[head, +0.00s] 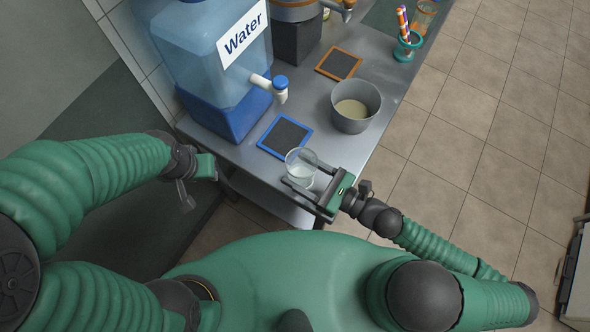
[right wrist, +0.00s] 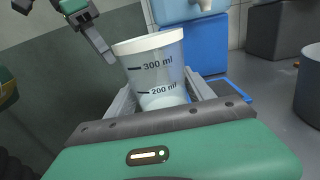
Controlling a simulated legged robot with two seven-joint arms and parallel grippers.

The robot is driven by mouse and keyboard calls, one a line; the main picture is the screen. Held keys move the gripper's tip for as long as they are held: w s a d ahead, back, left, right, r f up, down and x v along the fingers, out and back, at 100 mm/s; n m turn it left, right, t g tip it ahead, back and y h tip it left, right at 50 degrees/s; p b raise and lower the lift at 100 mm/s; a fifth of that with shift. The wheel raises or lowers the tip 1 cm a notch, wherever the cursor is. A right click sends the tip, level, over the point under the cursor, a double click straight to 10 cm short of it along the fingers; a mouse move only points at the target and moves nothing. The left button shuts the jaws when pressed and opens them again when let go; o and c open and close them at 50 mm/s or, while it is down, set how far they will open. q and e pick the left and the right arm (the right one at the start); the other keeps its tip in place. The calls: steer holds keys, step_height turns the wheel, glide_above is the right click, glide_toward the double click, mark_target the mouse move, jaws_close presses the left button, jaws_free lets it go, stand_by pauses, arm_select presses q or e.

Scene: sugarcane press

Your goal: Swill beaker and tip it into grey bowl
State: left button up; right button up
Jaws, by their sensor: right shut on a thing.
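The clear beaker (head: 299,168) is between the fingers of my right gripper (head: 312,176), which is shut on it near the table's front edge. In the right wrist view the beaker (right wrist: 157,72) stands roughly upright, slightly tilted, with 200 ml and 300 ml marks; how much liquid it holds is hard to tell. The grey bowl (head: 354,118) stands on the table beyond and to the right of the beaker, with pale liquid inside. Its side shows at the right edge of the right wrist view (right wrist: 309,85). My left gripper (head: 197,180) is empty at the left, clear of the table.
A water dispenser (head: 222,75) with a blue-topped tap (head: 280,88) stands at the table's left. A blue-framed mat (head: 285,136) lies before it, an orange-framed mat (head: 338,64) further back. A green holder (head: 406,50) with straws stands at the far right. Tabletop between beaker and bowl is clear.

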steer(key=shift+w+r, duration=0.1)
steer(key=shift+w, duration=0.1)
steer(key=shift+p+x, duration=0.35)
steer(key=shift+x, duration=0.45)
steer(key=shift+a, duration=0.15)
steer(key=shift+s+a, duration=0.55)
steer(key=shift+s, duration=0.2)
steer(key=shift+b+v, duration=0.3)
steer(key=shift+v, duration=0.7)
steer(key=shift+w+d+p, duration=0.3)
steer(key=shift+w+d, duration=0.05)
steer(key=shift+w, duration=0.05)
steer(key=shift+w+d, duration=0.15)
steer(key=shift+w, duration=0.3)
steer(key=shift+p+x, duration=0.4)
steer(key=shift+x, duration=0.35)
steer(key=shift+s+a, duration=0.7)
steer(key=shift+s, duration=0.05)
steer(key=shift+w, duration=0.15)
